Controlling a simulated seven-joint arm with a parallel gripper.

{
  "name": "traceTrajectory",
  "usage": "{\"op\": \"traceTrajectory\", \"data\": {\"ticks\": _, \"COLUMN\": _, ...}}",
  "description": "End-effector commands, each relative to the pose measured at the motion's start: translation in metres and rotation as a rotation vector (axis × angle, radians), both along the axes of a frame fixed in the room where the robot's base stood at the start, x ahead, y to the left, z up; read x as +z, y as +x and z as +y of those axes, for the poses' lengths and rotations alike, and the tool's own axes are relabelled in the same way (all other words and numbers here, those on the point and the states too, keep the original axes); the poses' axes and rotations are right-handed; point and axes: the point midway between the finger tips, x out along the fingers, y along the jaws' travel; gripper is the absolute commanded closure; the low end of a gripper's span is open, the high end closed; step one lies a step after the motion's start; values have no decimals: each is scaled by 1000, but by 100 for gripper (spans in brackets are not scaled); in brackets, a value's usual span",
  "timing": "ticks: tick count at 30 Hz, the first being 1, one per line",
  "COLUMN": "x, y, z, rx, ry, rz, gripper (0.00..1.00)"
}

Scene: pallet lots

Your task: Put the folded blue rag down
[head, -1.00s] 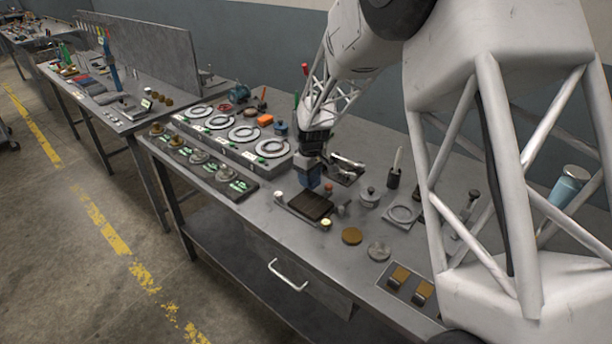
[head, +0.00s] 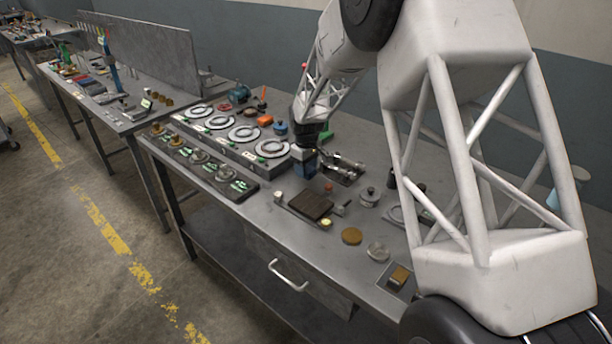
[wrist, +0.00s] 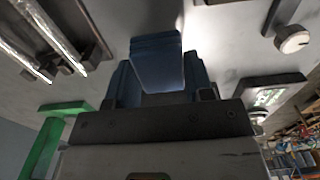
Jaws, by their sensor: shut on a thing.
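The folded blue rag (wrist: 157,62) is between the fingers of my gripper (wrist: 160,85) in the wrist view, with its flat folded end jutting out beyond them. In the head view my gripper (head: 305,170) points down over the grey bench (head: 230,208). It is between the row of round dials and the metal toggle clamp. A blue patch shows at its tip, but rag and fingers are hard to tell apart there. My gripper is shut on the rag. I cannot tell whether the rag touches the bench.
A dark brown board (head: 311,204) lies in front of my gripper. The toggle clamp (head: 343,170) is close on its right, and the dial panel (head: 232,137) is on its left. A lidded metal pot (head: 369,197) and a brass disc (head: 352,236) stand further right. Bare bench shows left of the board.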

Motion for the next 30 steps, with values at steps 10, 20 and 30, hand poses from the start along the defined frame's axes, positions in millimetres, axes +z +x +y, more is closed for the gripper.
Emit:
{"op": "traceTrajectory", "data": {"ticks": 10, "x": -32, "y": -1, "z": 0, "rx": 0, "ry": -1, "rz": 2, "gripper": 71}}
{"op": "traceTrajectory", "data": {"ticks": 20, "x": -33, "y": 0, "z": 0, "rx": 0, "ry": 0, "rz": 1, "gripper": 71}}
{"op": "traceTrajectory", "data": {"ticks": 30, "x": -35, "y": 0, "z": 0, "rx": 0, "ry": 0, "rz": 1, "gripper": 27}}
